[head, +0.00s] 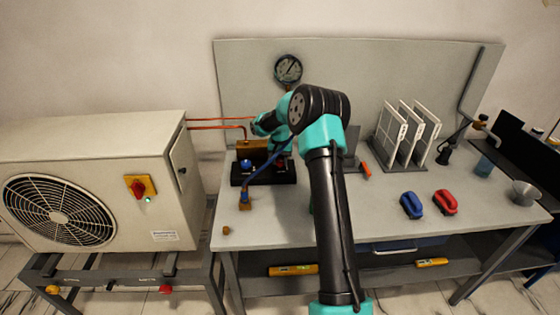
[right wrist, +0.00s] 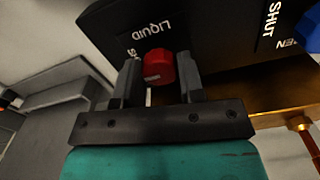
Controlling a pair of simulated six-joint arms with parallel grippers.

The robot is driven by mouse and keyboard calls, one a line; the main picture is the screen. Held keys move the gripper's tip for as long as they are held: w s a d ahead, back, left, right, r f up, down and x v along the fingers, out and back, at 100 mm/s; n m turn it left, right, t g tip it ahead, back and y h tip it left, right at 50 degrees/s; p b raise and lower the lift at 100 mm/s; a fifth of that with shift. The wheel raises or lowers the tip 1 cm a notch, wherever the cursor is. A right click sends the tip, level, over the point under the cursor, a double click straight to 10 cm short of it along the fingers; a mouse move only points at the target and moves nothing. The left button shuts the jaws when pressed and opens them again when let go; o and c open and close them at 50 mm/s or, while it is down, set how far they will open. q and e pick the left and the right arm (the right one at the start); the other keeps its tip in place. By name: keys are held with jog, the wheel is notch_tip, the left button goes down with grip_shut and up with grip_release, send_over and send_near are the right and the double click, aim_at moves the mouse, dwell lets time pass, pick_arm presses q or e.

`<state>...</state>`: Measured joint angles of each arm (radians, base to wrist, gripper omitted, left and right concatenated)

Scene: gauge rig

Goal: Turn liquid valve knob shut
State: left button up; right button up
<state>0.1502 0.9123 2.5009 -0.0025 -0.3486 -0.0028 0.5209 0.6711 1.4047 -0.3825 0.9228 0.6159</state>
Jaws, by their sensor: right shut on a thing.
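The red liquid valve knob (right wrist: 159,67) sits between the two fingers of my right gripper (right wrist: 158,82) in the right wrist view. The fingers are shut on it from both sides. A black plate (right wrist: 210,30) lettered LIQUID is behind the knob, with SHUT lettered further right. The knob's turn position cannot be told. In the head view my right gripper (head: 260,126) is at the brass block (head: 251,148) of the gauge rig, and the red knob is not visible there. My left gripper is not in view.
A dial gauge (head: 288,69) stands above the gripper. A blue hose (head: 270,165) hangs beside the rig's black base. The outdoor unit (head: 95,190) is at left. White panels in a rack (head: 402,132) and blue (head: 411,205) and red (head: 446,202) items are on the bench's right.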

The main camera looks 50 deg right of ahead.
aim_at(280, 161)
dwell(0.3)
jog(key=o, duration=0.9)
jog(key=shift+r, duration=0.1)
notch_tip(280, 161, up, 17)
jog(key=shift+r, duration=0.15)
dwell(0.4)
